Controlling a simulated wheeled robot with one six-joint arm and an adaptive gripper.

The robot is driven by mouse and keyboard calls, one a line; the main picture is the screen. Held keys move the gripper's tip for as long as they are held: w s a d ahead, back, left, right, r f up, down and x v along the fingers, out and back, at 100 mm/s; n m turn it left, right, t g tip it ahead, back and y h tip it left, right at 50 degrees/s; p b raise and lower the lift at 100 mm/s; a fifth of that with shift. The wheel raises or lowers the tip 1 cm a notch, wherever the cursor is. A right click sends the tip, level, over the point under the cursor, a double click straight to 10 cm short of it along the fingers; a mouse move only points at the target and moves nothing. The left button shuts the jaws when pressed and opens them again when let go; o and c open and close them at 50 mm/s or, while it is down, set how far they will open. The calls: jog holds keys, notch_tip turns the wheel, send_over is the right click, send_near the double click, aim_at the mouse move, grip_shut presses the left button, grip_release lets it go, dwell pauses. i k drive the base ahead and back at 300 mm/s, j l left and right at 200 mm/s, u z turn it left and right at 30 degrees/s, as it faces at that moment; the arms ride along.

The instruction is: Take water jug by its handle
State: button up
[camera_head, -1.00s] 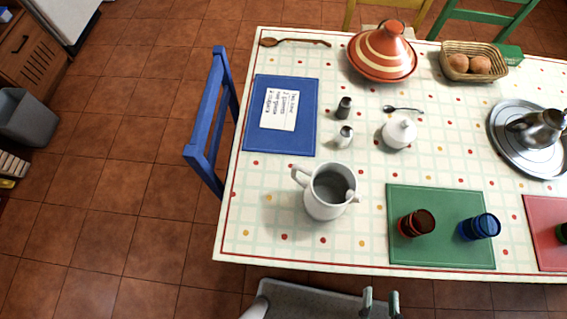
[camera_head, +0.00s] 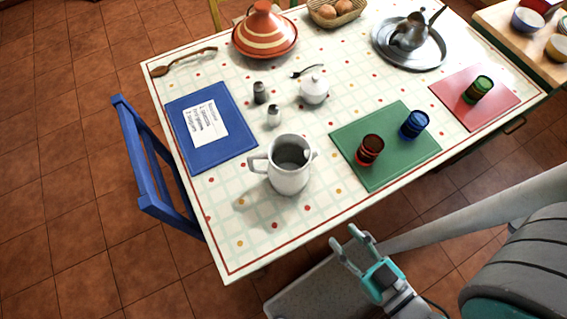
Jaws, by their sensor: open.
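The white water jug (camera_head: 288,175) stands upright on the table near its front edge.
A green mat (camera_head: 378,178) with a red cup (camera_head: 370,150) and a blue cup (camera_head: 414,124) lies right of the jug. A blue mat (camera_head: 240,143) and small shakers (camera_head: 273,116) lie behind it. A blue chair (camera_head: 150,165) stands at the left. The table's front-left corner is clear.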

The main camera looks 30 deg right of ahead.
aim_at(289, 155)
jog(key=k+j, duration=0.1)
jog(key=j, duration=0.5)
jog(key=k+j+u, duration=0.15)
jog(key=j, duration=0.4)
jog(key=k+j, duration=0.1)
jog(key=j, duration=0.5)
jog(key=j+u, duration=0.1)
jog(key=j, duration=0.5)
jog(key=i+l, duration=0.15)
jog(key=l, duration=0.1)
